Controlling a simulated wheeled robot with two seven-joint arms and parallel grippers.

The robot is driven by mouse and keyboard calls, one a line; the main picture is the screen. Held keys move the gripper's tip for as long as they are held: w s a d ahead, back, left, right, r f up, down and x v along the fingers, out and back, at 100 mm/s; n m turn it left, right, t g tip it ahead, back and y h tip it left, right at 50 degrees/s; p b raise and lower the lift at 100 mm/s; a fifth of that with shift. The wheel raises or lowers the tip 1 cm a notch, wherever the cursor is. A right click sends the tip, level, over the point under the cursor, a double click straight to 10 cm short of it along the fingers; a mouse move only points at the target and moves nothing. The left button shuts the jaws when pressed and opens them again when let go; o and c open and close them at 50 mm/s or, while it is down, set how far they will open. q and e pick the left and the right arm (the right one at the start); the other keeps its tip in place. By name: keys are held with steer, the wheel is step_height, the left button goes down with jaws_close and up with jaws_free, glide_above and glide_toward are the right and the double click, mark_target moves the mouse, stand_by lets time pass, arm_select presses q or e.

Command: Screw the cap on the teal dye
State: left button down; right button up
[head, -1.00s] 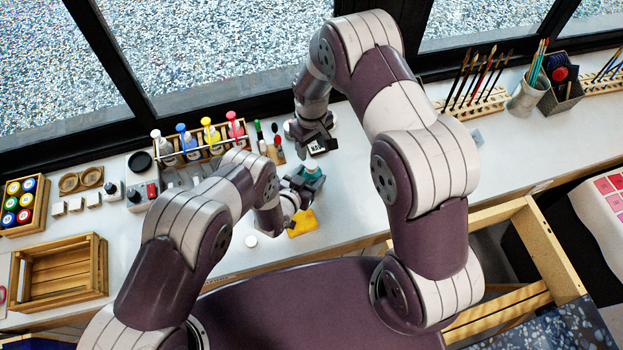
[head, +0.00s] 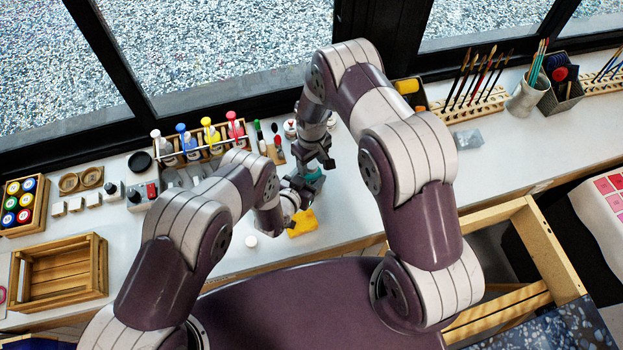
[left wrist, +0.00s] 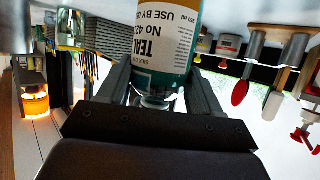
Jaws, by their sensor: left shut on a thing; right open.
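The teal dye bottle (left wrist: 165,45) stands between the fingers of my left gripper (left wrist: 160,95) in the left wrist view, which looks upside down, with its label facing the camera. In the head view a bit of the teal bottle (head: 315,174) shows beyond my left gripper (head: 298,192), which is shut on it. My right gripper (head: 322,163) is open, pointing down just above the bottle; whether it touches the bottle is hidden. A small white round piece (head: 251,241), possibly a cap, lies on the table front. The bottle's top is mostly hidden.
A yellow sponge (head: 303,222) lies close in front of my left gripper. A wooden rack (head: 203,152) of capped dye bottles stands behind. An empty wooden crate (head: 60,270) is at left. Brush holders (head: 470,105) stand at back right. The table right of the grippers is mostly clear.

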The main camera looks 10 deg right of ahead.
jaws_close()
steer(key=shift+o, duration=0.7)
jaws_free()
step_height(320, 180, up, 12)
arm_select(q)
steer(key=shift+c, duration=0.6)
jaws_free()
